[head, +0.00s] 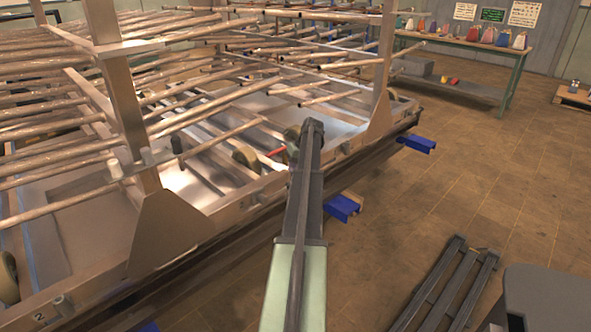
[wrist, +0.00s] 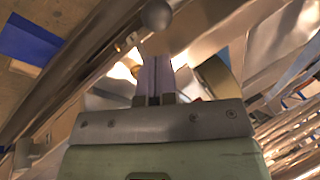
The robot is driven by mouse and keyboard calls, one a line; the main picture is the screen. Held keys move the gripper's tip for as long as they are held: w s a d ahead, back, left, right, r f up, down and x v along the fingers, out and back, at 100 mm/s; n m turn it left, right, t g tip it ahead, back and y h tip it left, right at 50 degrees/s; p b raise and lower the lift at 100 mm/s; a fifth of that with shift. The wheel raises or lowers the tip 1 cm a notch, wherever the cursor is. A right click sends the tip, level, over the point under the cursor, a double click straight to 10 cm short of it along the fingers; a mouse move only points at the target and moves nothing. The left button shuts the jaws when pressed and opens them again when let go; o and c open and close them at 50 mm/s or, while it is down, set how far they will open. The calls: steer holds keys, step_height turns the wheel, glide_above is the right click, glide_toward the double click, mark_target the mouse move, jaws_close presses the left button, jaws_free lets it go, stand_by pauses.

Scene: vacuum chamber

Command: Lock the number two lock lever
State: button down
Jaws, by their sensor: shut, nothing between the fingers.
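In the wrist view my gripper (wrist: 153,62) is shut, its two narrow fingers together with nothing between them. A grey ball knob (wrist: 156,14) on a thin stem is just beyond the fingertips, apart from them in the picture; it looks like a lever handle, but no number shows on it. In the head view my arm reaches to the side rail of the metal rack (head: 180,228), and the fingers are hidden behind the arm. A "2" mark (head: 39,317) is on the rail at the lower left, beside a short metal peg (head: 63,305).
Long metal tubes (head: 60,130) fill the rack above the rail. Rack uprights (head: 125,100) stand to the left and right of my arm. Blue brackets (head: 342,207) stick out below the rail. The floor (head: 470,170) to the right is mostly clear, with a bench (head: 470,45) behind.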

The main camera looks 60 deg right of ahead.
steer(key=s+d+r+p, duration=0.3)
steer(key=s+d+r, duration=0.2)
steer(key=d, duration=0.2)
steer(key=shift+s+d+r, duration=0.15)
